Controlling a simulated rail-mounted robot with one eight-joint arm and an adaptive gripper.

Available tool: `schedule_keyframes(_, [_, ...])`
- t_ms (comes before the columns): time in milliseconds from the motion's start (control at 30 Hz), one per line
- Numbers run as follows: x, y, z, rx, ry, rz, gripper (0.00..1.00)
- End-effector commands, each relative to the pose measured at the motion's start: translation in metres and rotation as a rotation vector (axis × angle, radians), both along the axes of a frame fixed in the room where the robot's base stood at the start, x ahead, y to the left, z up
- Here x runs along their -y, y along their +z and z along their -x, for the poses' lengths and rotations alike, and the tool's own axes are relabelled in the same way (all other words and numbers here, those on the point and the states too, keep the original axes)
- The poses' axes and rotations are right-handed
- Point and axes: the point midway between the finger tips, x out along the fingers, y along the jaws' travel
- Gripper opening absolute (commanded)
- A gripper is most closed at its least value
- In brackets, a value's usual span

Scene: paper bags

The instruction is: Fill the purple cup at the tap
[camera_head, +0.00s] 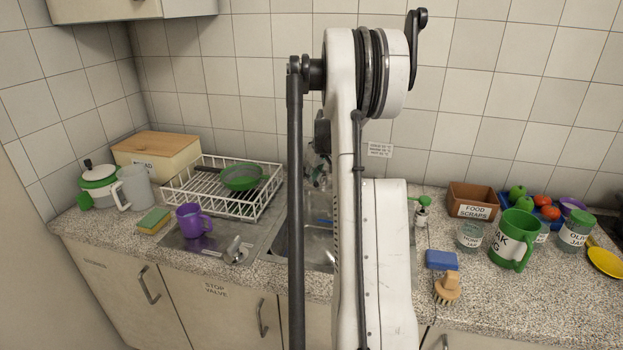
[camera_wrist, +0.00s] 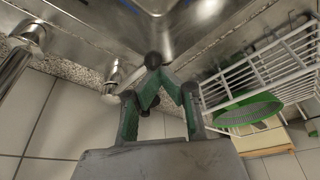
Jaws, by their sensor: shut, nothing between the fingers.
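The purple cup (camera_head: 193,220) stands upright on the metal drainboard (camera_head: 178,241) left of the sink basin (camera_head: 318,246) in the head view, with its handle to the right. My gripper (camera_wrist: 153,62) is shut and empty in the wrist view, its green fingers meeting at dark tips over the metal sink area. The cup is not in the wrist view and is apart from my gripper. A chrome tap (camera_wrist: 28,35) shows at the left of the wrist view. In the head view my arm hides my gripper and most of the tap area.
A brush (camera_head: 447,289), blue block (camera_head: 441,260) and green mug (camera_head: 513,240) occupy the right counter.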

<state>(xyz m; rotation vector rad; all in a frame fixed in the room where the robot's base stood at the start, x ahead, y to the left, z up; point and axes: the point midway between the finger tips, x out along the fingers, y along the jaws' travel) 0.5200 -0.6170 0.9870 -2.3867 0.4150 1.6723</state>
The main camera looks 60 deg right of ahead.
Motion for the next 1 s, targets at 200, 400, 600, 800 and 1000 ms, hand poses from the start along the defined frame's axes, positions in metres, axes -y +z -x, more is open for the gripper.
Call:
schedule_keyframes(200, [0.009,0.006,-0.028,0.005,0.006,0.005,0.0])
schedule_keyframes(400, [0.006,0.039,-0.018,0.007,0.005,0.006,0.0])
schedule_keyframes(600, [0.003,0.073,-0.007,0.007,0.005,0.006,0.0])
schedule_keyframes(800, [0.001,0.095,0.001,0.007,0.006,0.006,0.0])
schedule_keyframes(1000, [0.0,0.102,0.003,0.008,0.007,0.005,0.0])
